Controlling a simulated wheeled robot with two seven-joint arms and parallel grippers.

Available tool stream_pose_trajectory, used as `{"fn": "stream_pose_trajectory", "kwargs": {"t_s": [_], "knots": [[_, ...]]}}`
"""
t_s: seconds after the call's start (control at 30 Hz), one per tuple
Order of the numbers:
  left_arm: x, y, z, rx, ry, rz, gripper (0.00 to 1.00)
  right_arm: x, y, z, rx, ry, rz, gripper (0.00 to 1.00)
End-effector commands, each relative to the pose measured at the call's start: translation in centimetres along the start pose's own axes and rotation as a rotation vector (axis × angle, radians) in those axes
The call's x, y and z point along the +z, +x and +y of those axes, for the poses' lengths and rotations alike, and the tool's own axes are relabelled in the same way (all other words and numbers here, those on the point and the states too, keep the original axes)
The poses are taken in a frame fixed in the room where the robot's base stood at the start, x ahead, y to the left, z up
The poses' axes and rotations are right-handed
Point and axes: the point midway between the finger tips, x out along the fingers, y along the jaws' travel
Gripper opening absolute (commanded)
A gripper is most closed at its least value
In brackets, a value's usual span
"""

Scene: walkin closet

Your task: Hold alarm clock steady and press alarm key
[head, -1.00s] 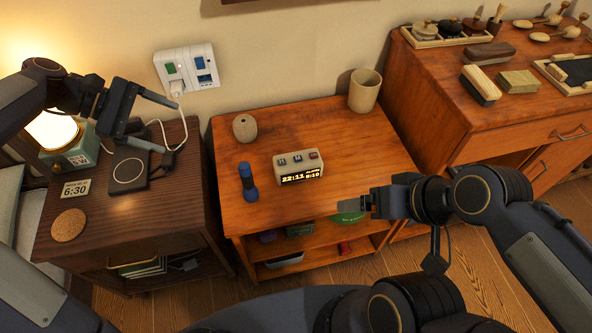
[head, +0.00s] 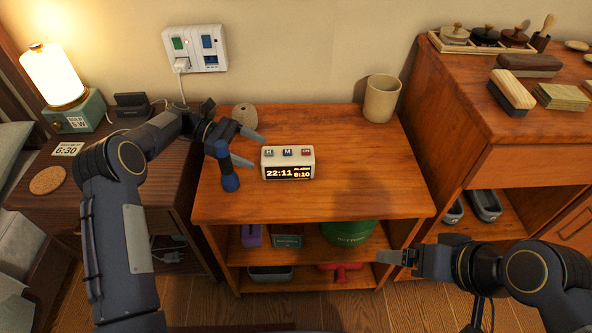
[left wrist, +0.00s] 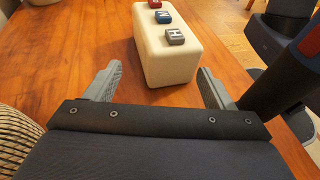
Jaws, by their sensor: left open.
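The cream alarm clock (head: 288,164) stands upright on the middle wooden table. Its lit display reads 22:11 and ALARM 8:10. On its top are a grey H key (head: 269,152), a blue M key (head: 288,152) and a red key (head: 306,152). My left gripper (head: 250,150) is open at the clock's left end. In the left wrist view, the clock (left wrist: 166,58) has its H end at the gap between the two fingertips, with no clear contact. My right gripper (head: 388,257) is low and right of the clock, in front of the table; its opening cannot be made out.
A blue dumbbell-shaped object (head: 228,172) stands close to my left gripper, partly hidden. A round holed object (head: 245,115) is behind it. A beige cup (head: 381,98) stands at the back right. The tabletop right of the clock (head: 365,165) is free.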

Motion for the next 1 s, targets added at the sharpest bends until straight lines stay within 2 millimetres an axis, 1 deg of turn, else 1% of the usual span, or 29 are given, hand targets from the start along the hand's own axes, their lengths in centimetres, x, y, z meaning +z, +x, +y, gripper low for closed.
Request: {"fn": "stream_pose_trajectory", "kwargs": {"t_s": [0.17, 0.43, 0.5, 0.7, 0.83, 1.0], "knots": [[-0.2, 2.0, -0.1, -0.004, 0.000, 0.001, 0.76, 0.5, 1.1, 0.5, 0.000, 0.000, 0.000, 0.87], [-0.4, 6.1, -0.1, -0.004, 0.002, 0.002, 0.76, 1.7, 3.3, 1.5, 0.000, 0.000, 0.000, 0.87], [0.2, 6.8, -0.1, -0.004, 0.000, 0.000, 0.76, 1.3, 2.5, 1.1, 0.000, 0.000, -0.001, 0.87], [0.1, 8.9, -0.1, -0.002, 0.000, 0.000, 0.76, 1.1, 2.2, 1.0, 0.000, 0.000, 0.000, 0.87], [0.1, 9.5, 0.0, -0.001, 0.000, 0.001, 0.76, 1.1, 2.1, 1.0, 0.000, 0.000, 0.000, 0.87], [0.0, 9.8, 0.0, -0.001, 0.000, 0.002, 0.76, 1.1, 2.1, 1.0, 0.000, 0.000, 0.000, 0.87]]}}
